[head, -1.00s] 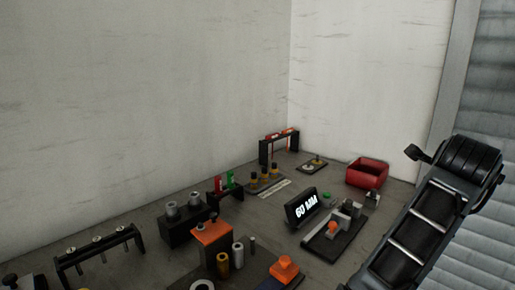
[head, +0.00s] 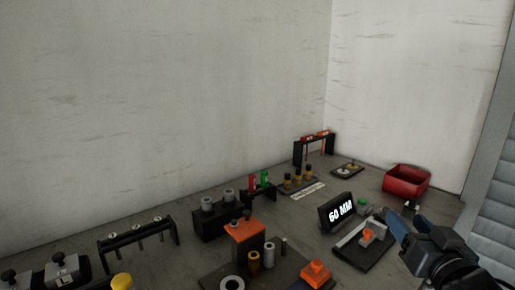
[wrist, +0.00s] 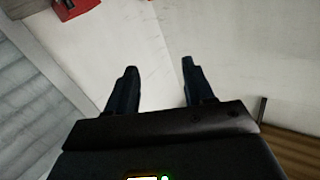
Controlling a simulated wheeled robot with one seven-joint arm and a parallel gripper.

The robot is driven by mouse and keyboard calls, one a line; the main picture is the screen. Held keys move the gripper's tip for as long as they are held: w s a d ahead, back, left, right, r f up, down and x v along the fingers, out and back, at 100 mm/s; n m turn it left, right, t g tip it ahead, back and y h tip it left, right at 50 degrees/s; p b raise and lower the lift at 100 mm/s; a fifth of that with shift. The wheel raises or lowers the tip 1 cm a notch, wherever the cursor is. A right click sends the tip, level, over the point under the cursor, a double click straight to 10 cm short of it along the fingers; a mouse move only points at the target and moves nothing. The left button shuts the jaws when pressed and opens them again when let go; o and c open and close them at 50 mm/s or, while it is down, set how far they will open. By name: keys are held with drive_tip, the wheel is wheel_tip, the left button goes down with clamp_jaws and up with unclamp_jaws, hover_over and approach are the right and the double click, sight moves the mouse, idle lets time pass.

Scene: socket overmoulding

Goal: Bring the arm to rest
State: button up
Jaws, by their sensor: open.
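My gripper (head: 393,229) is at the lower right in the head view, in front of the bench's right end and near the black fixture plate (head: 377,250) with an orange-topped part. In the wrist view my gripper (wrist: 159,68) shows two dark fingers spread well apart with nothing between them. Beyond the fingers is pale wall or floor. I cannot tell from the head view how high the fingers are above the bench.
On the bench stand a red bin (head: 407,183), a "60 MM" display (head: 337,212), an orange-topped block (head: 247,234), a black rack with pins (head: 138,238) and a black-and-orange frame (head: 314,147). Walls (head: 170,90) close off the back.

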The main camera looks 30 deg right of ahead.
drive_tip(key=s+a+f+n+t+y, duration=0.1)
drive_tip(key=s+a+f+n+y, duration=0.35)
drive_tip(key=a+f, duration=0.4)
drive_tip(key=s+a+f+n+y, duration=0.1)
drive_tip(key=s+a+n+y, duration=0.3)
drive_tip(key=s+a, duration=1.1)
drive_tip(key=a+y, duration=0.1)
drive_tip(key=a, duration=0.2)
drive_tip(key=shift+s+f+g+y, duration=0.25)
drive_tip(key=shift+g+y, duration=0.1)
drive_tip(key=shift+g, duration=0.05)
